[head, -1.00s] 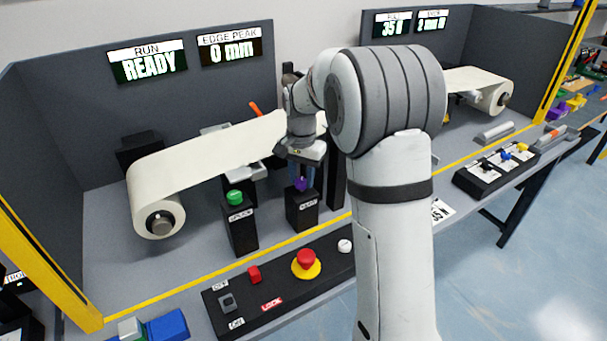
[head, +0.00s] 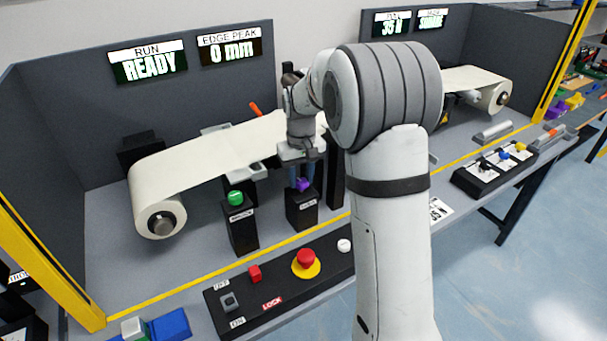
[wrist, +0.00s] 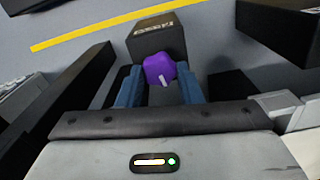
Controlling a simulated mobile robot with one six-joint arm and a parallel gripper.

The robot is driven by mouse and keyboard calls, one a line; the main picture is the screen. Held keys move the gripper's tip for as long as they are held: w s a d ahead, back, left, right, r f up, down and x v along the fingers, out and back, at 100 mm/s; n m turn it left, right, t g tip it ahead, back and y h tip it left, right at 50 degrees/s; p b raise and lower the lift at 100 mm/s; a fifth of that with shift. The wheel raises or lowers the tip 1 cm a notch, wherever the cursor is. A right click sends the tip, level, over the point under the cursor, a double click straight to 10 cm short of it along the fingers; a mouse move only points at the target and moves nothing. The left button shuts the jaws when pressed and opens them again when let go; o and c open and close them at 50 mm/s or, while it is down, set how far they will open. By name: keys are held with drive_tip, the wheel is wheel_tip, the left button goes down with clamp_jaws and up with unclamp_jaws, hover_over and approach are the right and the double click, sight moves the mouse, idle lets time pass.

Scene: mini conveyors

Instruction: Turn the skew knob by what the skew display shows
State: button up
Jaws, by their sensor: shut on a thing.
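The purple skew knob (head: 304,185) sits on top of a black post (head: 302,213) with a small label on its front. My gripper (head: 303,180) is over the post, pointing down, with its blue fingers shut on the knob. In the wrist view the purple knob (wrist: 158,69) sits between the fingertips, and a pale mark on it points toward the gripper's palm, slightly to the right. The skew display (head: 432,20) at the back right is partly readable and seems to show SQUARE.
A black post with a green button (head: 236,198) stands left of the knob post. A panel with a red stop button (head: 306,259) lies in front. The pale web (head: 200,158) runs behind. Other displays read READY (head: 149,65), 0 mm (head: 231,52) and 35 N (head: 392,26).

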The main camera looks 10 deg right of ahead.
sight(302, 181)
drive_tip(key=shift+n, duration=0.6)
drive_tip(key=o, duration=1)
drive_tip(key=shift+c, duration=0.2)
wheel_tip(302, 181, up, 7)
drive_tip(key=shift+r, duration=0.4)
